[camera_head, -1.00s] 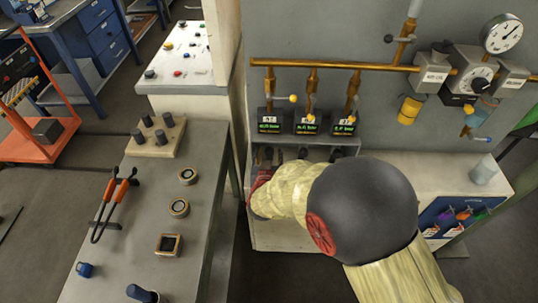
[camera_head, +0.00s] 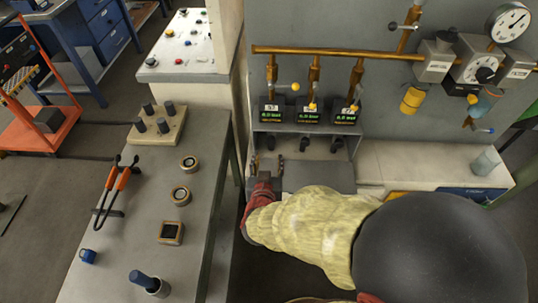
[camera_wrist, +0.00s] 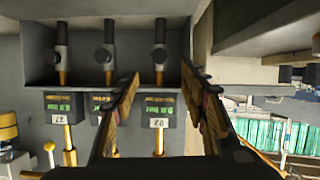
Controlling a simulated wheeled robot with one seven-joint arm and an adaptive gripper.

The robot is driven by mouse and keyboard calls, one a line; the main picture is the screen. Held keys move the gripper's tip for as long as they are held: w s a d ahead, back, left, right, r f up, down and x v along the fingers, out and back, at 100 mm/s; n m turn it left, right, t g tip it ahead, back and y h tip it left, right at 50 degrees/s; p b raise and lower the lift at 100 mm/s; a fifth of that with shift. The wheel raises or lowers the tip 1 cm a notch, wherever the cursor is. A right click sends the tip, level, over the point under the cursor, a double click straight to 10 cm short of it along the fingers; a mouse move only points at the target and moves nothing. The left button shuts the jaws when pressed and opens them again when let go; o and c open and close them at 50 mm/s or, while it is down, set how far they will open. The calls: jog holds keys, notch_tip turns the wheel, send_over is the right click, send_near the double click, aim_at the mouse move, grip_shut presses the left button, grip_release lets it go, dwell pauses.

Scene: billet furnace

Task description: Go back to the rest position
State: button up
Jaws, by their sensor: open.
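My gripper (camera_head: 267,168) is open and empty in front of the shelf under three valve meters, at the left end of that shelf in the head view. In the wrist view its two fingers (camera_wrist: 163,73) are spread apart with nothing between them. My padded yellow arm reaches to it from the lower right. The wrist view is upside down and shows the shelf box (camera_wrist: 85,75) with several black nozzles (camera_wrist: 160,54) and the meters with green displays (camera_wrist: 158,108) beyond the fingers.
A grey bench (camera_head: 205,150) on the left holds orange-handled tongs (camera_head: 118,188), a peg block (camera_head: 157,128) and round gauges. A copper pipe (camera_head: 340,53) with a dial (camera_head: 509,22) runs along the wall. A pale counter (camera_head: 405,165) carries a cup (camera_head: 486,160) at right.

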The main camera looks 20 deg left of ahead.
jog(key=shift+s, duration=0.2)
dwell(0.4)
jog(key=s+a+f+n+g+y, duration=0.1)
jog(key=s+a+f+g+y, duration=0.2)
jog(key=s+f, duration=0.4)
jog(key=s+r+n+g, duration=0.1)
jog(key=s+r+g, duration=0.1)
jog(key=s+g, duration=0.45)
jog(key=s+d+r+m+h+p, duration=0.1)
jog(key=d+r+h, duration=0.1)
jog(key=d+r, duration=0.6)
jog(key=s+d+r+m+t+h+p, duration=0.1)
jog(key=s+d+r+m+h, duration=0.1)
jog(key=d+r, duration=0.7)
jog(key=s+d+r+m+t+h+p, duration=0.1)
jog(key=d+r, duration=0.8)
jog(key=d, duration=1.1)
jog(key=shift+s+m+h+p, duration=0.2)
jog(key=shift+m+h+p, duration=0.25)
jog(key=shift+m, duration=0.15)
